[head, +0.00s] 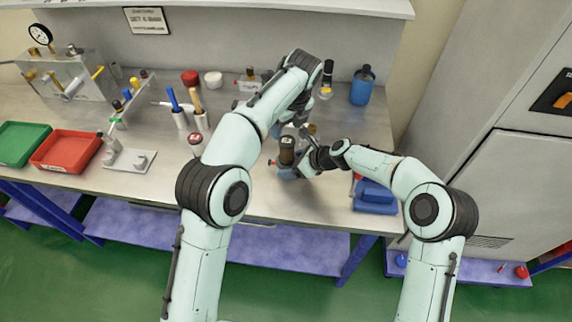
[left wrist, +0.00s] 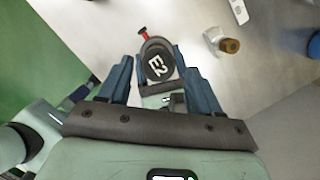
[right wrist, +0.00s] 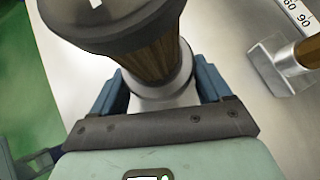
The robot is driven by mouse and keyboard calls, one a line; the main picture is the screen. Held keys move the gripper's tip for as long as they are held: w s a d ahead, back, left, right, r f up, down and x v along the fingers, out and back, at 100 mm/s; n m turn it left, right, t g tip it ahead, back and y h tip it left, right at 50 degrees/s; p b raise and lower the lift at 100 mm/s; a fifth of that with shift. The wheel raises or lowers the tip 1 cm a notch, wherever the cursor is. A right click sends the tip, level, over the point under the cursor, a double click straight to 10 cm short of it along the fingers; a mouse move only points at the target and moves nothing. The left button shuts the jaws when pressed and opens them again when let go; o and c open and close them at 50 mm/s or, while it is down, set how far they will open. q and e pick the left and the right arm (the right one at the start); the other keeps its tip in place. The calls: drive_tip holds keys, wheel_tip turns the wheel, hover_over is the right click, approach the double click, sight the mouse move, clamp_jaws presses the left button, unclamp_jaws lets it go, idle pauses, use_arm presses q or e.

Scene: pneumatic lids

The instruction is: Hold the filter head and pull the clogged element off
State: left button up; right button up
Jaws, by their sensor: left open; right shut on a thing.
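The filter head (head: 289,174) is a grey block on the bench with a red knob at its left; its grey body also shows in the right wrist view (right wrist: 163,100). The element (head: 287,150) stands upright on it, with a dark cap and brown pleated side (right wrist: 155,62). In the left wrist view its cap (left wrist: 158,66) reads E2. My right gripper (head: 302,168) is shut on the filter head, below the element. My left gripper (left wrist: 158,75) is open above the element, its fingers on either side of the cap in that view; I cannot tell whether they touch it.
A blue bottle (head: 362,86) stands at the back right and a blue box (head: 375,196) at the front right. The bench front between is clear.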

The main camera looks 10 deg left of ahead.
sight(285, 142)
use_arm(q)
drive_tip(key=shift+o, duration=1.2)
drive_tip(key=n, duration=0.4)
drive_tip(key=shift+s+a+r+n+h, duration=0.2)
drive_tip(key=shift+s+a+n+h, duration=0.1)
drive_tip(key=shift+n+h, duration=0.1)
drive_tip(key=n, duration=0.4)
drive_tip(key=shift+s+a+r+n+h, duration=0.2)
drive_tip(key=shift+s+r+n+h, duration=0.1)
drive_tip(key=shift+n+h, duration=0.1)
drive_tip(key=n, duration=0.4)
drive_tip(key=shift+s+a+r+n+h, duration=0.15)
drive_tip(key=shift+s+r+n+h, duration=0.15)
drive_tip(key=shift+h, duration=0.1)
drive_tip(key=shift+w+d+f+n+h, duration=0.15)
drive_tip(key=shift+w+f+n, duration=0.05)
drive_tip(key=shift+f+n, duration=1)
drive_tip(key=shift+w+d+f+n+h, duration=0.2)
drive_tip(key=shift+f+n, duration=0.8)
drive_tip(key=shift+f, duration=0.45)
drive_tip(key=shift+w+d+f+n+h, duration=0.1)
drive_tip(key=shift+w+f+n+h, duration=0.1)
drive_tip(key=shift+f+n, duration=1)
drive_tip(key=c, duration=1)
